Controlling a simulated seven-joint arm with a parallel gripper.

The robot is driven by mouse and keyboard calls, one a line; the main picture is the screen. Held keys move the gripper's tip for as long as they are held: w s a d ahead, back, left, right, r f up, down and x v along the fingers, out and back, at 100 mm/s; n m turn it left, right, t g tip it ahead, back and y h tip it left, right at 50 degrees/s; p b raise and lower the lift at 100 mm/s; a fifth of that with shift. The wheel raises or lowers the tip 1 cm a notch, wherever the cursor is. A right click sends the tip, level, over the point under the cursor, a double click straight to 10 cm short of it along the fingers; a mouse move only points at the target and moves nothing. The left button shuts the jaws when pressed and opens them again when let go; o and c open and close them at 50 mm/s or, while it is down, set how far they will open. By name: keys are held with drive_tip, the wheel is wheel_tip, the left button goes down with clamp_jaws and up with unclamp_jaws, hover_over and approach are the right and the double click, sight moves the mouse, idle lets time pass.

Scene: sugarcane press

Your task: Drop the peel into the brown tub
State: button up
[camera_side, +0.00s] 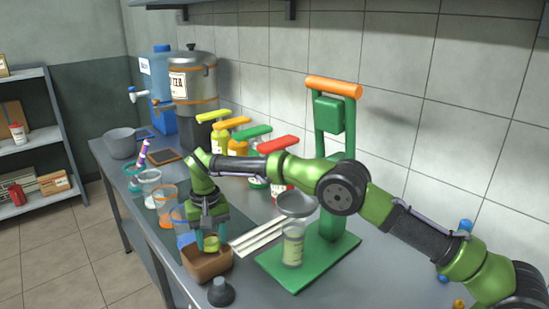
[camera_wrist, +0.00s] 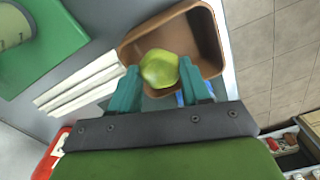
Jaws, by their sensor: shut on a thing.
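The peel (camera_wrist: 159,69) is a yellow-green, rounded piece. My gripper (camera_wrist: 162,82) is shut on it, with one teal finger on each side. In the wrist view the peel shows in front of the brown tub (camera_wrist: 199,30) and covers part of its inside. In the side view my gripper (camera_side: 211,243) points down over the brown tub (camera_side: 206,268), with the peel (camera_side: 212,243) between the fingertips at about the rim. I cannot tell whether the peel touches the tub.
The green press (camera_side: 325,240) stands right of the tub, with a clear cup (camera_side: 292,245) on its base. White strips (camera_side: 258,237) lie between them. A dark knob-shaped item (camera_side: 221,293) is in front of the tub. Clear cups (camera_side: 166,203) and pump bottles (camera_side: 219,132) stand behind.

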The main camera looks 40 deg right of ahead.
drive_tip(key=o, duration=1.1)
drive_tip(key=shift+r, duration=0.1)
wheel_tip(320, 180, up, 7)
drive_tip(key=shift+r, duration=0.2)
